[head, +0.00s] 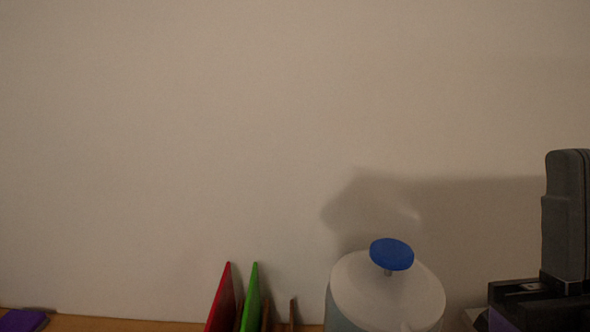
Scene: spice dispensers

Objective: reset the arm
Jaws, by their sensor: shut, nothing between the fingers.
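My gripper is not visible in the head view, so its pose relative to the things here is hidden. No part of the arm can be made out for certain.
A white-lidded container (354,290) with a blue knob (391,254) stands at the lower right. Red (220,300) and green (251,300) upright panels stand left of it. A dark grey and black object (566,220) rises at the right edge. A purple item (22,320) lies lower left. The wall is bare.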

